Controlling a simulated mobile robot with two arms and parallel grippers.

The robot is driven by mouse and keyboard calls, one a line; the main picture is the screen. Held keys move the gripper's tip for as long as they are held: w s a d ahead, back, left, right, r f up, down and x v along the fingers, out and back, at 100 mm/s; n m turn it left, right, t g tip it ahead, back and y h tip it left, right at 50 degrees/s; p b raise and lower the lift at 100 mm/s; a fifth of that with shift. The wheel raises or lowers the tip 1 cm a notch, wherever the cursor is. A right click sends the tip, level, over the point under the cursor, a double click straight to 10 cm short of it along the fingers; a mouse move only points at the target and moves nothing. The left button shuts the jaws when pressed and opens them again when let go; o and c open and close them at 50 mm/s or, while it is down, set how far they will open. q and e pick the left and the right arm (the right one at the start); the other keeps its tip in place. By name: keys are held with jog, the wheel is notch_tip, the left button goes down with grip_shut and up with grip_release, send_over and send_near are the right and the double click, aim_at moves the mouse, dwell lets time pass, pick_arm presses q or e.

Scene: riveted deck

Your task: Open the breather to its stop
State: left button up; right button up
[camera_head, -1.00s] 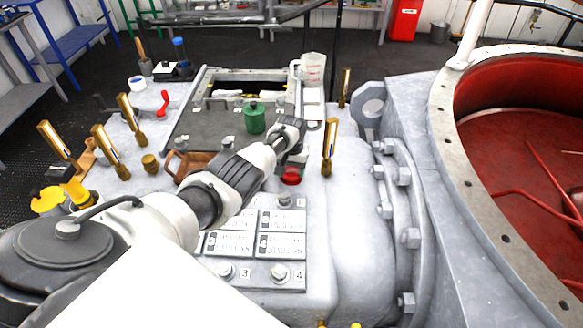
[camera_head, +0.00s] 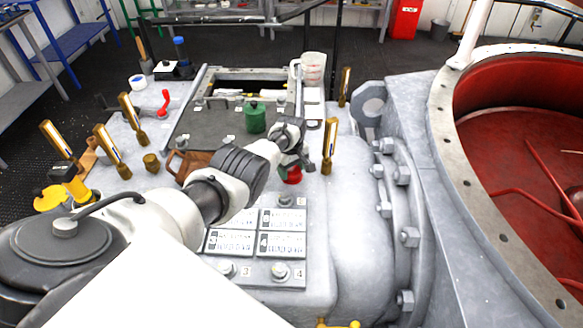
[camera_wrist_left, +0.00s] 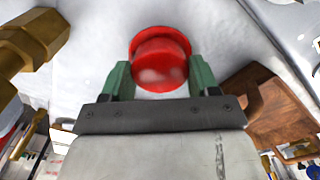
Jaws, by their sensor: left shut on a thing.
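A round red cap (camera_head: 292,176) stands on the grey deck, just above the labelled plates. It is the likeliest thing to be the breather, but no label on it can be read. My left gripper (camera_head: 290,163) is over the cap and shut on it. In the left wrist view, the two green fingers of my left gripper (camera_wrist_left: 160,72) lie on either side of the red cap (camera_wrist_left: 160,62). The cap's base is partly hidden by the gripper. My right gripper is not in view.
A brass-handled valve (camera_head: 329,146) stands close right of the gripper. A green canister (camera_head: 255,117) stands behind it, and a brown wooden box (camera_head: 188,165) lies to its left. Several other brass valves stand at the left.

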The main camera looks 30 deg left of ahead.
aim_at(292, 170)
pick_arm(q)
jog(key=shift+s+d+f+n, duration=0.15)
jog(key=shift+s+f+n, duration=0.2)
jog(key=shift+n, duration=0.15)
jog(key=o, duration=0.6)
jog(key=shift+w, duration=0.15)
jog(key=shift+o, duration=0.2)
jog(key=shift+w, duration=0.15)
jog(key=shift+r, duration=0.15)
notch_tip(292, 170, up, 9)
jog(key=p, duration=0.5)
jog(key=shift+r+p, duration=0.15)
jog(key=shift+p, duration=0.2)
jog(key=shift+r, duration=0.6)
